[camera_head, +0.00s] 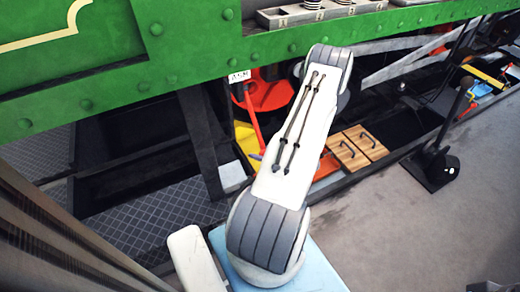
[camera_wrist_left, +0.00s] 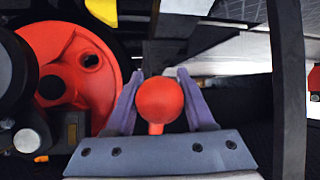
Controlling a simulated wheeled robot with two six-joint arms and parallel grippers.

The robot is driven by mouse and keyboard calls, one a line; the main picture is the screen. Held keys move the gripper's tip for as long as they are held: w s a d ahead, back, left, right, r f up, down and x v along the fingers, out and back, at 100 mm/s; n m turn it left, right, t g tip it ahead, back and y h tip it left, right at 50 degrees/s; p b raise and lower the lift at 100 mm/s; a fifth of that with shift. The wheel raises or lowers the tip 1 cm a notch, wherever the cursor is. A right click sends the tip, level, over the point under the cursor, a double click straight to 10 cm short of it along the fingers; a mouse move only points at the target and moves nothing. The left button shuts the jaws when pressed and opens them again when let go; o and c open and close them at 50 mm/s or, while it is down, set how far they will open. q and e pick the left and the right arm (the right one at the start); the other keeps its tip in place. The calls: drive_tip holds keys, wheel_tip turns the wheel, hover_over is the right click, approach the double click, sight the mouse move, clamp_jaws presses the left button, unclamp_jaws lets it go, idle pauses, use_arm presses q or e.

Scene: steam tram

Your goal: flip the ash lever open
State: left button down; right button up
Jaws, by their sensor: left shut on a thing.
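The ash lever (camera_head: 252,118) is a thin red bar below a small white plate marked ASH (camera_head: 239,77) on the green side beam. In the head view it hangs down with a slight tilt to the right. Its lower end is hidden behind my left arm. Its round red knob (camera_wrist_left: 160,100) shows in the left wrist view between the two purple fingers of my left gripper (camera_wrist_left: 159,82), which is shut on it. In the head view only a bit of a purple finger of my left gripper (camera_head: 256,156) shows beside my white forearm. My right gripper is out of view.
The green side beam (camera_head: 190,55) runs above the lever. A red wheel (camera_wrist_left: 75,70) is close by in the left wrist view. Wooden hatches with handles (camera_head: 357,147) lie to the right. A dark post on a base (camera_head: 438,165) stands on the open grey floor (camera_head: 420,230).

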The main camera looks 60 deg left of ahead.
use_arm(q)
drive_tip(key=shift+d+r, duration=0.1)
drive_tip(key=shift+d, duration=0.05)
drive_tip(key=shift+c, duration=1.4)
unclamp_jaws()
drive_tip(key=shift+w, duration=0.1)
drive_tip(key=p+v, duration=0.3)
drive_tip(key=v, duration=0.7)
drive_tip(key=shift+d, duration=0.25)
drive_tip(key=shift+r, duration=0.1)
